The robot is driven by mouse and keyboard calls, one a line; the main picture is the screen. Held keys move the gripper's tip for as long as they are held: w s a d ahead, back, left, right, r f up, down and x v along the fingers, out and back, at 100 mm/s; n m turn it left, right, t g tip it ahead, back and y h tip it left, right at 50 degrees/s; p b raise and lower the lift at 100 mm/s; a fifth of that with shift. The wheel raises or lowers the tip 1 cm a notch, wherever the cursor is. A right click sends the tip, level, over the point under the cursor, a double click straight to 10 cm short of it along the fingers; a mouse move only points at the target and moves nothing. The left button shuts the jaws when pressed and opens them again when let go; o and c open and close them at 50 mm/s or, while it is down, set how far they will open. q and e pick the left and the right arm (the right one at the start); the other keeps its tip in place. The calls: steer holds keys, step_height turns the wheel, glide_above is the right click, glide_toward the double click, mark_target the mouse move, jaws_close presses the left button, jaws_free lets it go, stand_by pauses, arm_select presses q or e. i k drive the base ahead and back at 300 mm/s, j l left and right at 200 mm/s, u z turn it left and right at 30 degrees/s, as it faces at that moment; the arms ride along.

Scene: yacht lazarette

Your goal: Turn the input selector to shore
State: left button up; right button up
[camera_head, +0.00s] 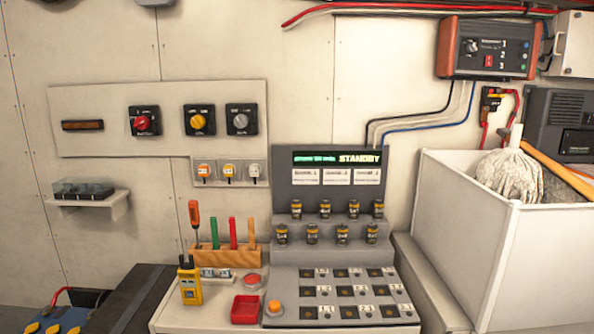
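A cream wall panel (89,99) carries three rotary switches on dark square plates. The left one has a red knob (142,123), the middle one a yellow knob (198,121), the right one a grey knob (240,121). The labels are too small to read, so I cannot tell which knob is the input selector or where shore is marked. Neither of my grippers is in view.
Below stands a grey console (283,209) with a lit STANDBY display (337,158). A tool block (216,256), a yellow meter (190,284) and a red tray (245,309) sit beside it. A white bin (468,237) with a mop fills the right. The wall before the knobs is clear.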

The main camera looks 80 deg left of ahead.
mark_target(240, 121)
steer(key=j+u, duration=0.1)
steer(key=u, duration=2.9)
steer(key=i+l+u, duration=0.15)
steer(key=i+l, duration=0.15)
steer(key=l, duration=0.1)
